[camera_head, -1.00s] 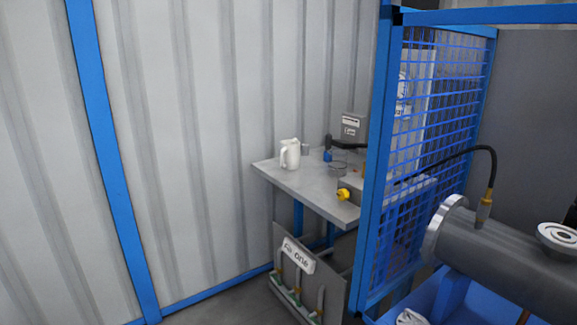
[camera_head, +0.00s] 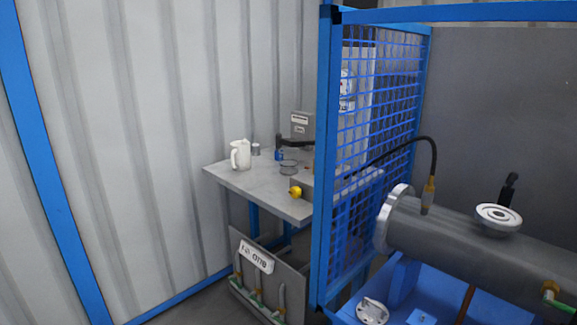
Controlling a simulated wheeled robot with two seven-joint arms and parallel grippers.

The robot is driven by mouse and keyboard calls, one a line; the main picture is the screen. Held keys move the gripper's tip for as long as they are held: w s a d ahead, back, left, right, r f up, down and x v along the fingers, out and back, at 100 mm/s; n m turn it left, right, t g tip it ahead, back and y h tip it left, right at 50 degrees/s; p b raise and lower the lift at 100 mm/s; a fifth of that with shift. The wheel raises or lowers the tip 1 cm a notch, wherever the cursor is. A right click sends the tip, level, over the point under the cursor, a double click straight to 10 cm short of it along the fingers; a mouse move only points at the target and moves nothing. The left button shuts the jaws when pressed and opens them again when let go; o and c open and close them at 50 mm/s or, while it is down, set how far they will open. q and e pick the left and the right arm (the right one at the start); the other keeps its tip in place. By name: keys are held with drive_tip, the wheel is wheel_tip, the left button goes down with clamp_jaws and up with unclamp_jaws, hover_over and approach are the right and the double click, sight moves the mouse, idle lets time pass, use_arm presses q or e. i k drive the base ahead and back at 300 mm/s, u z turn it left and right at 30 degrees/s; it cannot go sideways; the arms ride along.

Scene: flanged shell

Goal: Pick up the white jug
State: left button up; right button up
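The white jug (camera_head: 240,154) stands upright near the back left of a small grey table (camera_head: 228,179), close to the corrugated wall. Its handle faces left. Neither of my grippers shows in the head view.
A blue mesh guard (camera_head: 375,150) stands right of the table. A grey flanged cylinder (camera_head: 450,230) on a blue frame is at right. The table also holds a small grey can (camera_head: 255,149), a blue item (camera_head: 279,155) and a yellow knob (camera_head: 295,191). A signed panel (camera_head: 257,254) stands below.

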sight(240, 150)
drive_tip(key=u, duration=0.55)
drive_tip(key=k, duration=1.3)
drive_tip(key=u, duration=0.9)
drive_tip(key=i, duration=1.8)
drive_tip(key=z, duration=0.35)
drive_tip(key=i, duration=1.55)
drive_tip(key=z, duration=1.1)
